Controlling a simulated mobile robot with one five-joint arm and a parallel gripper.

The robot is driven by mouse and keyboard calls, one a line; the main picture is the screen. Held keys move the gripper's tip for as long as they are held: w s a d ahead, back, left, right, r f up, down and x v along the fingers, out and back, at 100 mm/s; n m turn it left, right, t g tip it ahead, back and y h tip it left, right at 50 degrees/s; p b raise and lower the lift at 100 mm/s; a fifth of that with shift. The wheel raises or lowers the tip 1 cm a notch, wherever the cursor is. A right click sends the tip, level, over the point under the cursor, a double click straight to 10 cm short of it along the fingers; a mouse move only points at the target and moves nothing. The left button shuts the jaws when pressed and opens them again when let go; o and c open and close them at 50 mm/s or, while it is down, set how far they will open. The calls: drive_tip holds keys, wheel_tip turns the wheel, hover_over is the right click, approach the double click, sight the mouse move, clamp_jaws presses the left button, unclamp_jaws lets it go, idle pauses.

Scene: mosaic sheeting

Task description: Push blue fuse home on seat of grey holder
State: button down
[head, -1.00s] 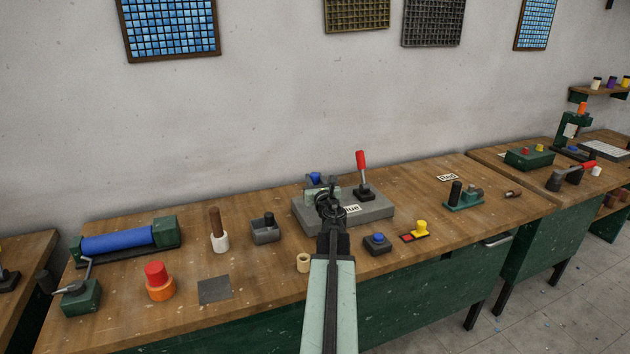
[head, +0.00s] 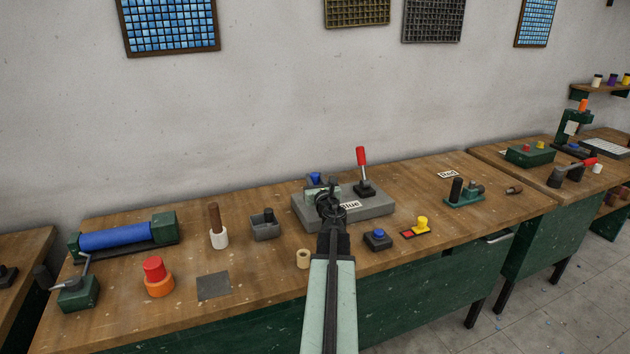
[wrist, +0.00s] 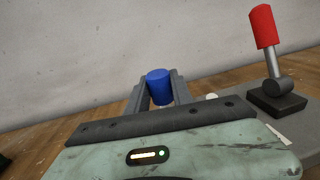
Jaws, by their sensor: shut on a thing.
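The blue fuse (wrist: 160,86) stands upright between my gripper's two dark fingers in the wrist view. Its blue top also shows in the head view (head: 315,179), just beyond my wrist. My gripper (wrist: 158,92) is shut on it. The grey holder (head: 380,209) is a flat block with a "Blue" label on its front, and my gripper is over its left part. The holder's right part shows in the wrist view (wrist: 300,126). My gripper body hides the fuse's lower end and the seat, so I cannot tell how deep the fuse sits.
A red-handled lever (head: 361,170) stands on the holder, right of my gripper. A small grey box (head: 265,230) stands left.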

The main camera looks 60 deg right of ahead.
drive_tip(key=shift+f+b, duration=1.65)
drive_tip(key=shift+f, duration=0.1)
drive_tip(key=c, duration=1)
unclamp_jaws()
drive_tip(key=shift+c, duration=0.2)
drive_tip(key=shift+a, duration=0.1)
